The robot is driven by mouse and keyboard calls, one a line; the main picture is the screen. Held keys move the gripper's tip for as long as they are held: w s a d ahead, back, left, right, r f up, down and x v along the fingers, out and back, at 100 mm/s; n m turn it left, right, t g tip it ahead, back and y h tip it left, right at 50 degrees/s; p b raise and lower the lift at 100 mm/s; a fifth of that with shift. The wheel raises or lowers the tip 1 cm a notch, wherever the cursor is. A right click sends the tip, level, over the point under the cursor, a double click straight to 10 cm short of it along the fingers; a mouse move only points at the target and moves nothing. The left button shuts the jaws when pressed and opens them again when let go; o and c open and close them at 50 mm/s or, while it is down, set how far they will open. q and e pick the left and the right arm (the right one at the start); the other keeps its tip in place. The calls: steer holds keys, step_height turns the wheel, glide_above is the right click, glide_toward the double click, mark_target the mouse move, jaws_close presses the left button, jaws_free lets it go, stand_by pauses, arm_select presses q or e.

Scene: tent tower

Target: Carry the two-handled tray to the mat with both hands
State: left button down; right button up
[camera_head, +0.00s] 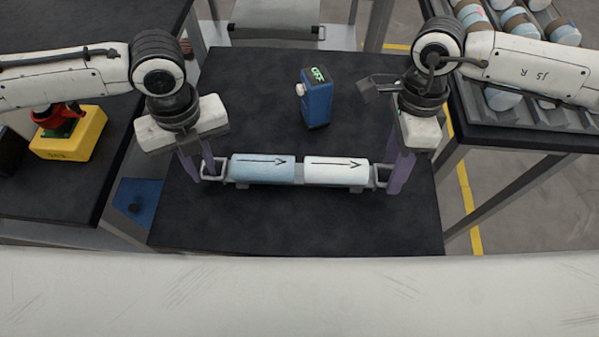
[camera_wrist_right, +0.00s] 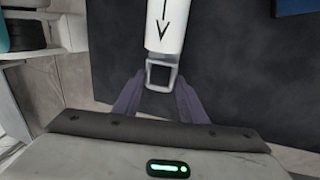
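The two-handled tray (camera_head: 300,184) lies on the dark table, carrying a light blue cylinder (camera_head: 262,168) and a white cylinder (camera_head: 336,171) end to end, each with a black arrow pointing right. My left gripper (camera_head: 199,172) is open, its fingers about the tray's left handle. My right gripper (camera_head: 391,180) is open at the right handle. In the right wrist view, the handle (camera_wrist_right: 161,76) lies between the spread fingers of my right gripper (camera_wrist_right: 158,97), with gaps on both sides. I cannot make out a mat with certainty.
A blue device (camera_head: 317,101) with a green display stands on the dark table (camera_head: 300,228) behind the tray. A rack (camera_head: 540,135) with several cylinders is at the right. A blue square (camera_head: 137,203) is left of the table.

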steer(key=c, duration=0.4)
arm_select(q)
steer(key=shift+d+r, duration=0.1)
steer(key=shift+r, duration=0.05)
arm_select(e)
steer(key=shift+r, duration=0.15)
